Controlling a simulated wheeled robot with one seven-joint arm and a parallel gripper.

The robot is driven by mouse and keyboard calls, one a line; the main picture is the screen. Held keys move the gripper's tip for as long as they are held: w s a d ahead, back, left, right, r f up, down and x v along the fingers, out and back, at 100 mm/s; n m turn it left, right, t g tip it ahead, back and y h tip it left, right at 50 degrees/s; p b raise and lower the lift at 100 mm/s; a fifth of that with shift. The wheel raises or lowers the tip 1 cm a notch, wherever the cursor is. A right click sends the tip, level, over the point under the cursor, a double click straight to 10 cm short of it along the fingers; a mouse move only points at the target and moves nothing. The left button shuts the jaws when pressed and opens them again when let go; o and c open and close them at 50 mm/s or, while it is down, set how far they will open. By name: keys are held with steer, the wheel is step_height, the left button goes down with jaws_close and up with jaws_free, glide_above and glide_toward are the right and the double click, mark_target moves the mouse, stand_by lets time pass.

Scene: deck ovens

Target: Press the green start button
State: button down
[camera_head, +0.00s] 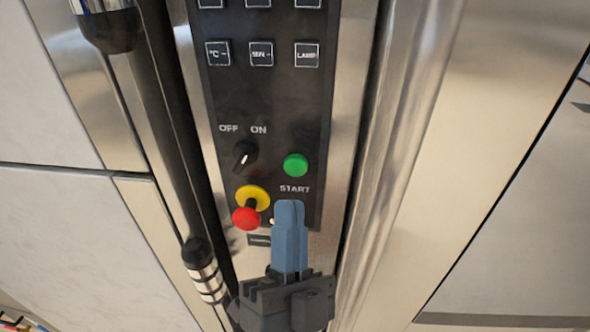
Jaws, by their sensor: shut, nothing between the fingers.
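The green start button (295,165) is on the dark control panel (298,95), above the printed word START. My gripper (289,208) has blue fingers, shut together with nothing between them. In the picture the fingertips are just below the START label, below the green button and apart from it. The fingers cover the lower right part of the panel. I cannot tell how far the tips are from the panel's surface.
A red emergency knob (246,218) on a yellow base (253,196) is close left of my fingers. A black OFF/ON rotary switch (244,156) is left of the green button. Square keys (261,54) are higher up. A vertical bar handle (178,130) runs along the left.

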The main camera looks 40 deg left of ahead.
steer(key=shift+w+a+b, duration=0.5)
steer(key=shift+w+a, duration=0.1)
steer(key=shift+w, duration=0.35)
steer(key=shift+w+a+b, duration=0.45)
steer(key=shift+w+a, duration=0.1)
steer(key=shift+w, duration=0.35)
steer(key=shift+w, duration=0.1)
stand_by(0.6)
steer(key=shift+w+a+b, duration=0.2)
steer(key=shift+w+b, duration=0.05)
steer(key=shift+b, duration=0.1)
steer(key=shift+w+a+b, duration=0.25)
steer(key=shift+w+b, duration=0.1)
steer(key=shift+b, duration=0.05)
stand_by(0.7)
steer(key=shift+s+d, duration=0.1)
stand_by(0.3)
steer(key=shift+s+d+p, duration=0.3)
steer(key=shift+s+d, duration=0.05)
steer(key=shift+s, duration=0.3)
steer(key=shift+s+d+p, duration=0.25)
steer(key=shift+s+d, duration=0.2)
steer(key=shift+s, duration=0.25)
steer(key=shift+s+d+p, duration=0.2)
steer(key=shift+s+d, duration=0.25)
steer(key=shift+s, duration=0.25)
steer(key=shift+s+d+p, duration=0.25)
steer(key=shift+s+d, duration=0.2)
steer(key=shift+s, duration=0.25)
